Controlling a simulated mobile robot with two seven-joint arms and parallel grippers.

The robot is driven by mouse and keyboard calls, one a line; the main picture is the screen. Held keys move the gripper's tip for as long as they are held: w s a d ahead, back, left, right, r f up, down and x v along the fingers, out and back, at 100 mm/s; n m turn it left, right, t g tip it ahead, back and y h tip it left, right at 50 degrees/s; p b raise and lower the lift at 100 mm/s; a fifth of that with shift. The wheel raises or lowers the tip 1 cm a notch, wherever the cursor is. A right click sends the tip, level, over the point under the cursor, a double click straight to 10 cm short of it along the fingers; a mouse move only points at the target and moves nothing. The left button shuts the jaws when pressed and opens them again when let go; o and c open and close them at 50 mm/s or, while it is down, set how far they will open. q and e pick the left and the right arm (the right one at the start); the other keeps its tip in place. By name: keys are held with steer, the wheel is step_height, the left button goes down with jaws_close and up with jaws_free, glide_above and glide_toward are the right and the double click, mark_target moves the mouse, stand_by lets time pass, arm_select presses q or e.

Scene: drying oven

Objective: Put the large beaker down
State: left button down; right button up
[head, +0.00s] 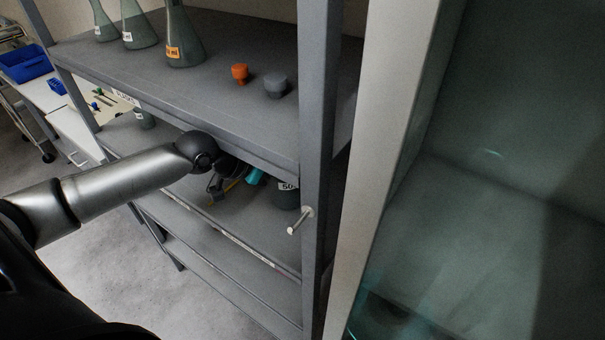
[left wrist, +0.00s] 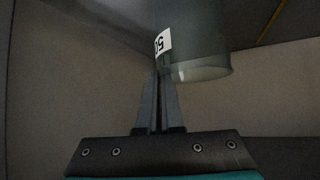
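The large beaker (head: 287,197) is dark grey glass with a white label reading "50", partly cut off. In the head view it is at the middle shelf, next to the front post. My left gripper (head: 258,177) reaches in under the upper shelf, just left of the beaker. In the left wrist view the beaker (left wrist: 205,45) appears upside down at the top. The left gripper's fingers (left wrist: 161,72) are close together at the edge of its rim, with the wall seemingly between them. Whether its base touches the shelf is hidden. My right gripper is not in view.
The upper shelf (head: 215,90) holds several flasks (head: 184,45), an orange stopper (head: 239,73) and a grey stopper (head: 276,85).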

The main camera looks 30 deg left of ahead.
arm_select(q)
steer(key=shift+s+a+r, duration=0.15)
steer(key=shift+s+a, duration=0.2)
steer(key=shift+s, duration=0.25)
steer(key=c, duration=1.5)
jaws_free()
steer(key=shift+w, duration=0.15)
steer(key=shift+o, duration=0.6)
steer(key=shift+d, duration=0.1)
steer(key=o, duration=0.3)
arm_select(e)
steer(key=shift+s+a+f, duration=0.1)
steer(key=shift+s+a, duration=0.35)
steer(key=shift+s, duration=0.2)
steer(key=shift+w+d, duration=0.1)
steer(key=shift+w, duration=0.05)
